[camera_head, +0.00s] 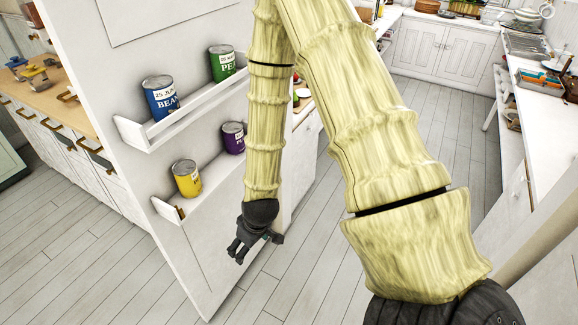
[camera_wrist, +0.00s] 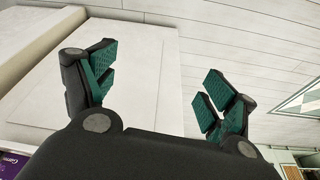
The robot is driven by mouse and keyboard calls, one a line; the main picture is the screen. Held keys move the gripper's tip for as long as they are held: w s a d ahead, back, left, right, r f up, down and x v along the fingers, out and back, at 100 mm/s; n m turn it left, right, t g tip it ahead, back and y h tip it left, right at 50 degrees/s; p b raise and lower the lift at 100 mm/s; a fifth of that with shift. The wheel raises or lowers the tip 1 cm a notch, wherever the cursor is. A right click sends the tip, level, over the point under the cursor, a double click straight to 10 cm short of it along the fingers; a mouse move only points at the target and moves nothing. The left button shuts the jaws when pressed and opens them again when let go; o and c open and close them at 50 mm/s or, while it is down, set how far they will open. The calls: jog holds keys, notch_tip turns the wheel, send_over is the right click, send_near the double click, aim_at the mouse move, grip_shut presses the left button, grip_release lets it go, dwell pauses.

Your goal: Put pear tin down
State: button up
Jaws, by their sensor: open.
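My gripper (camera_head: 240,250) hangs below the lower shelf of a white panel, in front of it, with its fingers spread and empty. The wrist view shows the two teal-padded fingers (camera_wrist: 158,82) wide apart with nothing between them. A green tin (camera_head: 222,63) on the upper shelf carries lettering that starts "PEA"; the rest is not legible. A yellow tin (camera_head: 187,178) and a purple tin (camera_head: 233,137) stand upright on the lower shelf, their labels too small to read. I cannot tell for certain which is the pear tin.
A blue bean tin (camera_head: 160,97) stands on the upper shelf (camera_head: 150,139). The lower shelf (camera_head: 208,184) has bare space between yellow and purple tins. A purple label (camera_wrist: 12,163) shows at the wrist view's lower left. Wooden floor (camera_head: 95,262) is open around the panel.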

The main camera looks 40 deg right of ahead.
jog(key=s+a+f+m+g, duration=0.1)
jog(key=s+a+f, duration=0.1)
jog(key=s+f, duration=0.5)
jog(key=s+a+f+m+g, duration=0.1)
jog(key=s+f, duration=0.6)
jog(key=s, duration=0.9)
jog(key=shift+a+m+g+h, duration=0.3)
jog(key=shift+a+g+h, duration=0.1)
jog(key=shift+a+g, duration=0.2)
